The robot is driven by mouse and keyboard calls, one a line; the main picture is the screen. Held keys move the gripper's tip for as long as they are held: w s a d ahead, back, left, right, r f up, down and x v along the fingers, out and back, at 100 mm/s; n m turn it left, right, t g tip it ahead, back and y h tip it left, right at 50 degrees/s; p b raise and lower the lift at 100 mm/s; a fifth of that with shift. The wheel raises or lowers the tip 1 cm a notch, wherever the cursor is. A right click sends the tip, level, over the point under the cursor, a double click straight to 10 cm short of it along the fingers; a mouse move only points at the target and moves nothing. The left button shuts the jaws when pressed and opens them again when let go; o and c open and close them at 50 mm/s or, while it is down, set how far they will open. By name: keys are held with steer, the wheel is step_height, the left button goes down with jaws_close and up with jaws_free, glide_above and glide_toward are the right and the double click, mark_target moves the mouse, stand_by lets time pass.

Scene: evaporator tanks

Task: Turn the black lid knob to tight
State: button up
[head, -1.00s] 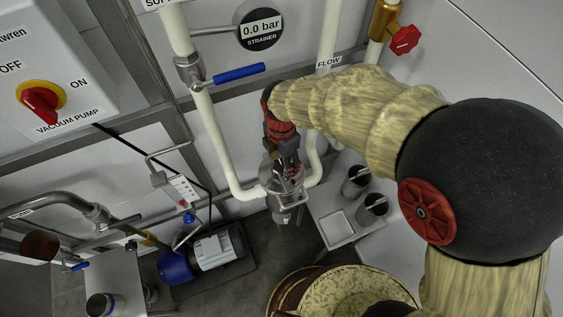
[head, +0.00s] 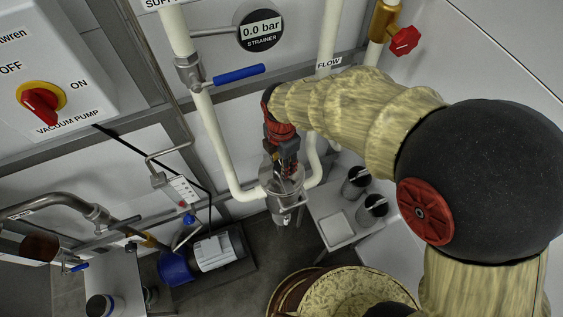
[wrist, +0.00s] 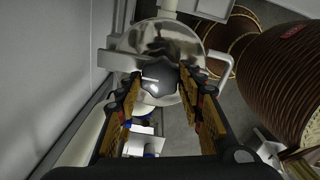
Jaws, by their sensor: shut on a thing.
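The black lid knob (wrist: 160,78) sits on top of the shiny round lid (wrist: 135,42) in the wrist view. It carries a pale mark across its top. My gripper (wrist: 160,82) has a finger on each side of the knob and is shut on it. In the head view my gripper (head: 284,166) points down onto the metal strainer housing (head: 285,203) in the pipe line. The knob is hidden there behind my fingers.
White pipes (head: 216,140) run to both sides of the strainer. A blue-handled valve (head: 239,74) is above left, near a gauge (head: 261,30) reading 0.0 bar. A small table (head: 337,232) with dark cups stands right of the strainer. A pump (head: 213,252) is lower left.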

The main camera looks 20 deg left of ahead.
steer(key=shift+c, duration=0.8)
